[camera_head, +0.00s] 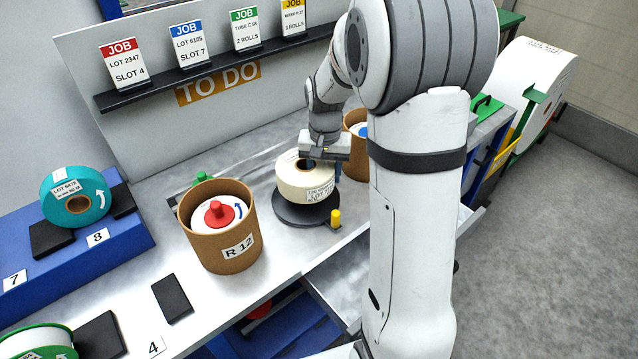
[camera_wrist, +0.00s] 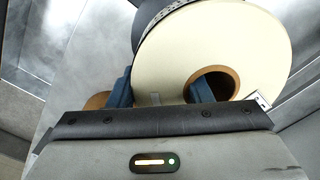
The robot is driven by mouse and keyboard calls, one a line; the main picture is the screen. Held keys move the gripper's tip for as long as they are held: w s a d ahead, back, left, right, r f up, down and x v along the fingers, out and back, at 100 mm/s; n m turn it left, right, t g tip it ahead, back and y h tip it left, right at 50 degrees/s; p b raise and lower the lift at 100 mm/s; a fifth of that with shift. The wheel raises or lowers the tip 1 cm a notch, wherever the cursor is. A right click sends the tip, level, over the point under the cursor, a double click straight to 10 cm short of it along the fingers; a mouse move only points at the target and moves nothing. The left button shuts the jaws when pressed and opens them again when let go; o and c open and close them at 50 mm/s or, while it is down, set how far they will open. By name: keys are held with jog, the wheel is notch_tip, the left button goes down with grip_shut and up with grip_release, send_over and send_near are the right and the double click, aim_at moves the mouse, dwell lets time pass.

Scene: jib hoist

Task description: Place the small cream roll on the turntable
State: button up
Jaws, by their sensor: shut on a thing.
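The small cream roll (camera_head: 292,181) with a brown core is over the black round turntable (camera_head: 290,213) on the metal bench. It lies flat or nearly so; I cannot tell whether it touches the disc. My gripper (camera_head: 321,165) is above it, shut on the roll's wall. In the wrist view, my gripper (camera_wrist: 162,92) has one blue finger in the core hole and the other outside the rim of the cream roll (camera_wrist: 170,65). The lower part of the inner finger is hidden in the core.
A brown tub (camera_head: 220,255) marked R 12, holding a red-hubbed roll, stands left of the turntable. Another brown tub (camera_head: 356,123) is behind, partly hidden by my arm. A yellow peg (camera_head: 335,218) stands at the turntable's front right. A teal roll (camera_head: 76,197) is far left.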

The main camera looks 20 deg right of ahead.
jog(key=shift+s+a+f, duration=0.1)
jog(key=shift+a+f, duration=0.05)
jog(key=shift+f, duration=1.95)
jog(key=shift+f, duration=0.15)
jog(key=o, duration=1.4)
jog(key=shift+o, duration=0.2)
